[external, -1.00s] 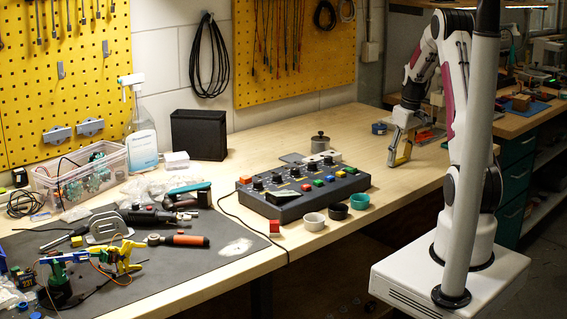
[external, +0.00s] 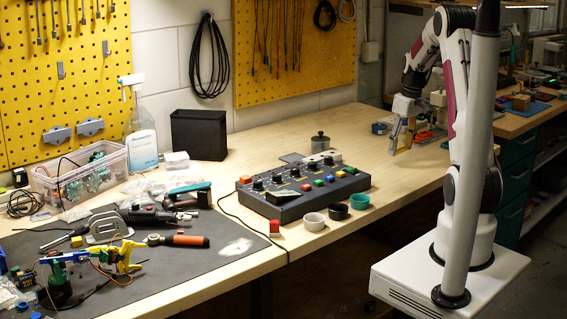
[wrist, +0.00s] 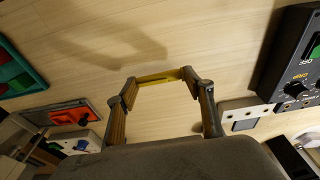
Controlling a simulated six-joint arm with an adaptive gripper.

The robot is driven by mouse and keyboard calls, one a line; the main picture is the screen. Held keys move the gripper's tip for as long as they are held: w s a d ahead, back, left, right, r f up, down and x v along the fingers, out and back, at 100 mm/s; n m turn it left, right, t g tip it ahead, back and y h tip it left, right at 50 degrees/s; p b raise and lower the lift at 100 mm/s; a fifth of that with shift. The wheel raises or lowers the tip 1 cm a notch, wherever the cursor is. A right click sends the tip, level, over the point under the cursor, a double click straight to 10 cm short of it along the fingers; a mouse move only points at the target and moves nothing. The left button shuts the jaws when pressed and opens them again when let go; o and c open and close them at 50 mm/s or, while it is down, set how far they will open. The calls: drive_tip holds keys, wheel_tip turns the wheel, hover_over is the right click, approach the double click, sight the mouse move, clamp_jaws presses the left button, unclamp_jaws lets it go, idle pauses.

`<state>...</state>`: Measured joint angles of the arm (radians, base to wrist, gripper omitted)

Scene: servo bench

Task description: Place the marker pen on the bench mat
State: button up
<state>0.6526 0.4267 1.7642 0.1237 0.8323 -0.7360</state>
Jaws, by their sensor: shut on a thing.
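My gripper (external: 396,146) is at the right end of the wooden bench, a little above its top. In the wrist view its two fingers (wrist: 158,80) close on a thin yellow bar, which I take to be the marker pen (wrist: 157,77). The pen lies crosswise between the fingertips. In the external view the pen is too small and too covered by the fingers to make out clearly. The dark grey bench mat (external: 190,271) lies at the left front of the bench, far from my gripper.
A control box (external: 300,190) with knobs and buttons stands between my gripper and the mat. Small cups (external: 338,211) and a red cube (external: 274,228) stand before it. Tools, including an orange-handled one (external: 186,240), crowd the mat's far and left parts; its front right is mostly clear.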

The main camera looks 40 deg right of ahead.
drive_tip(key=s, duration=1.8)
drive_tip(key=shift+f, duration=0.1)
drive_tip(key=shift+a+m, duration=0.1)
drive_tip(key=shift+m, duration=0.2)
